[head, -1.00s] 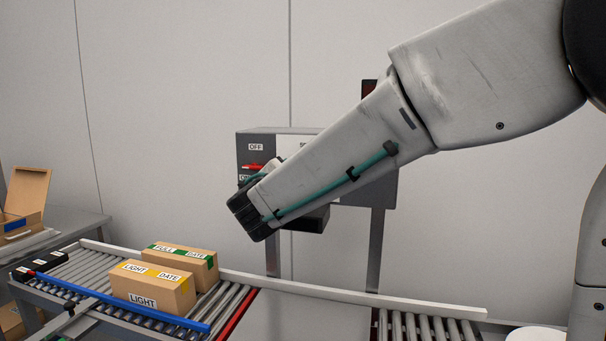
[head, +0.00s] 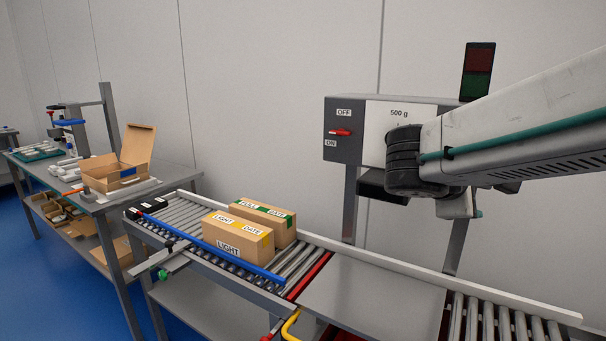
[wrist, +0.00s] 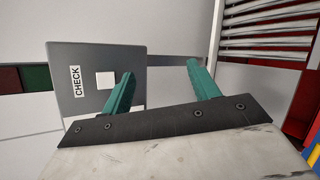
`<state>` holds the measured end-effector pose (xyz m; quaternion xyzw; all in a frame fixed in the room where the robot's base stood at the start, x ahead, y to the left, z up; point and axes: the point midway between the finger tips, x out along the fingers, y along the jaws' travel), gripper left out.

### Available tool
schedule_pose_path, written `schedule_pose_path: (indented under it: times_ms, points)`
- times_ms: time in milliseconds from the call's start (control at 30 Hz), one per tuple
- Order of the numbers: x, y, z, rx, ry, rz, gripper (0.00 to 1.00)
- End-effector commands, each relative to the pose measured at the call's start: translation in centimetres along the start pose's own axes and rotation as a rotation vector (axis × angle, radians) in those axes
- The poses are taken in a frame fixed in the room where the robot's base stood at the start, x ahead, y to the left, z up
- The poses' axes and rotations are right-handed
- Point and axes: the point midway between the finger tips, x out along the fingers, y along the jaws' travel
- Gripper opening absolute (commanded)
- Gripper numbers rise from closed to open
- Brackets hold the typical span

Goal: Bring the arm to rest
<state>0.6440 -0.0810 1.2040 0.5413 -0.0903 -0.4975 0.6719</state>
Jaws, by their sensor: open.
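My arm reaches in from the right in the head view, in front of the grey control box (head: 343,150) with its red switch lever between OFF and ON labels. My gripper shows in the wrist view (wrist: 160,85) with two green fingers spread apart and nothing between them. In the head view the fingers are mostly hidden behind the dark wrist joint. Beyond the fingers in the wrist view is a grey panel (wrist: 75,62) marked CHECK.
Two cartons, one labelled LIGHT (head: 235,240) and one labelled FULL (head: 283,230), stand on the roller conveyor (head: 180,214). A bare plate (head: 370,300) lies to their right. A workbench (head: 110,205) with an open carton (head: 118,172) stands at the left.

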Motion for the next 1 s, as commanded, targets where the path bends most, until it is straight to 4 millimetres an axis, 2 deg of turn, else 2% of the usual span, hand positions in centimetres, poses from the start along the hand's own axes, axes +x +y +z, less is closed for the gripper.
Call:
schedule_pose_path:
  times_ms: [33, 100, 200, 300, 433, 500, 633, 1000]
  points:
    - [0.2, -2.3, 2.5, 0.092, -0.015, -0.105, 0.60]
    - [-0.1, -5.8, 4.8, 0.215, -0.027, -0.256, 0.60]
    - [-1.4, -10.6, 7.2, 0.395, -0.038, -0.468, 0.60]
    - [-3.5, -15.0, 8.3, 0.572, -0.036, -0.671, 0.60]
    - [-6.6, -18.9, 8.4, 0.771, -0.017, -0.893, 0.60]
    - [-8.1, -20.2, 8.2, 0.851, -0.005, -0.984, 0.60]
    - [-9.9, -21.4, 7.7, 0.945, 0.014, -1.091, 0.60]
    - [-10.5, -21.8, 7.5, 0.973, 0.022, -1.129, 0.60]
